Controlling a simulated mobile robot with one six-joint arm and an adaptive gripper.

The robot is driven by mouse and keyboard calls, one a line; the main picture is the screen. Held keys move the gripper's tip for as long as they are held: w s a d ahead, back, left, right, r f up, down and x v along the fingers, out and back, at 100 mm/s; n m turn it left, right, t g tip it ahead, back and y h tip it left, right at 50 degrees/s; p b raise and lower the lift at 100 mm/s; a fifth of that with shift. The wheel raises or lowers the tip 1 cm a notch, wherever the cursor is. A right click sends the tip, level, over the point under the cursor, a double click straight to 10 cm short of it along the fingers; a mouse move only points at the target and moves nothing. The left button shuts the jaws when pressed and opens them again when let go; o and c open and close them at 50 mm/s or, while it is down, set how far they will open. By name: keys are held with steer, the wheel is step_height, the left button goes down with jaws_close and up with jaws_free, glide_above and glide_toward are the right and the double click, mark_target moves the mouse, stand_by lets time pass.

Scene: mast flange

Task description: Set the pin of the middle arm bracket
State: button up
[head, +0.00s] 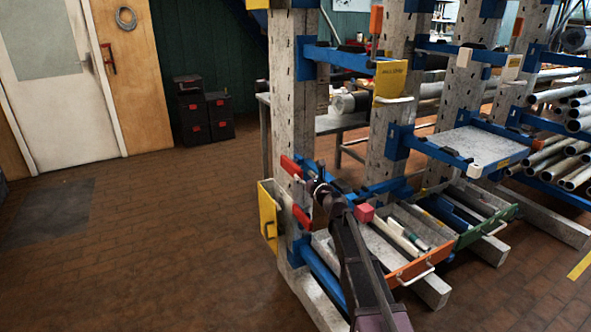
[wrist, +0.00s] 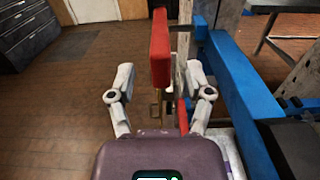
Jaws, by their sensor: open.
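A red block (wrist: 160,47) stands upright in the wrist view, just beyond and between my fingertips; a small brass-coloured piece (wrist: 156,104) shows below it. I cannot tell how far this piece is seated. My gripper (wrist: 161,92) is open, its two pale fingers apart on either side of the red block's line, with nothing clasped. In the head view my gripper (head: 318,188) is beside the near grey mast (head: 291,100), close to a red piece (head: 290,167) at mid height. My own arm hides part of the bracket there.
A blue beam (wrist: 240,90) runs close along the right of my gripper in the wrist view. In the head view a yellow plate (head: 267,215) hangs at the mast's left, and an orange-fronted tray (head: 419,266) lies to the right. The brown floor at left is clear.

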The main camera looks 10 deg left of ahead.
mark_target(296, 167)
steer(key=x, duration=0.6)
steer(key=shift+w+a, duration=0.15)
steer(key=shift+w, duration=0.05)
jaws_close()
